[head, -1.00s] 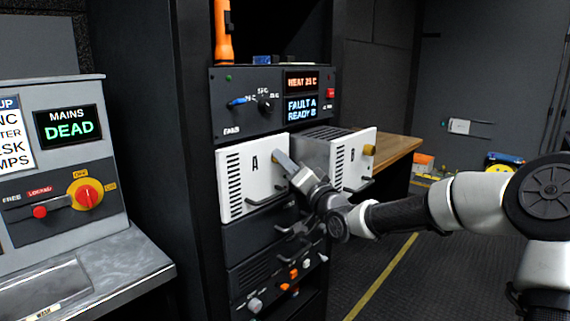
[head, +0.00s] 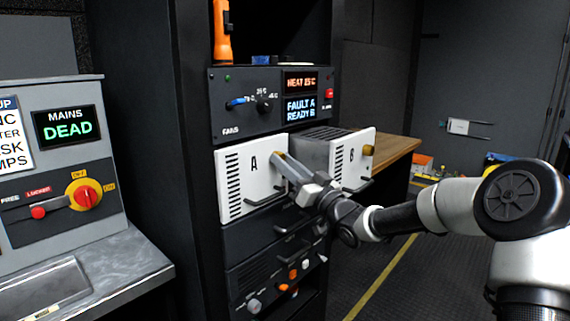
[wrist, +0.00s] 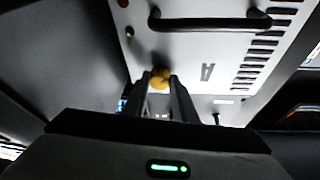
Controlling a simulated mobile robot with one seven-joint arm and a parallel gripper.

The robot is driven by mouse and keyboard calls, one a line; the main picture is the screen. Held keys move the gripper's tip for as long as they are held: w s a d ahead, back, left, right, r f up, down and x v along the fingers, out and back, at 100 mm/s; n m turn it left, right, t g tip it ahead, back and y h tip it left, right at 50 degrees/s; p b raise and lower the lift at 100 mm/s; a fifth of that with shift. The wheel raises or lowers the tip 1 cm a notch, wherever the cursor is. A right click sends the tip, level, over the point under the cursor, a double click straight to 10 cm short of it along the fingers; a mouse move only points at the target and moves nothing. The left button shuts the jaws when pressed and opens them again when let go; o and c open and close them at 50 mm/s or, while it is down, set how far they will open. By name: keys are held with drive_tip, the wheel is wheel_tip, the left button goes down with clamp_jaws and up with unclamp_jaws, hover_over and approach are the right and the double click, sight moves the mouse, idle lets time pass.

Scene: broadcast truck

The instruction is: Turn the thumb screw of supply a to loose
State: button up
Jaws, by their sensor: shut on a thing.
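Supply A is a white-fronted unit (head: 240,190) with a black letter A and slots, in the rack in the head view. It also shows upside down in the wrist view (wrist: 205,45). Its brass thumb screw (wrist: 160,78) lies between my gripper's fingertips in the wrist view. In the head view my gripper (head: 279,158) reaches the upper right corner of supply A and mostly hides the screw. My gripper is shut on the thumb screw. How far the screw is turned cannot be told.
Supply B (head: 355,155) sticks out of the rack to the right, with its own brass screw (head: 368,150). The control panel (head: 270,103) above reads FAULT A, READY B. Supply A's black handle (head: 266,199) is below my gripper. A mains panel (head: 65,160) stands at left.

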idle(0.4)
drive_tip(key=o, duration=1)
drive_tip(key=p+v, duration=0.2)
drive_tip(key=v, duration=1.5)
drive_tip(key=shift+s+d+f, duration=0.1)
drive_tip(key=shift+s+f, duration=0.05)
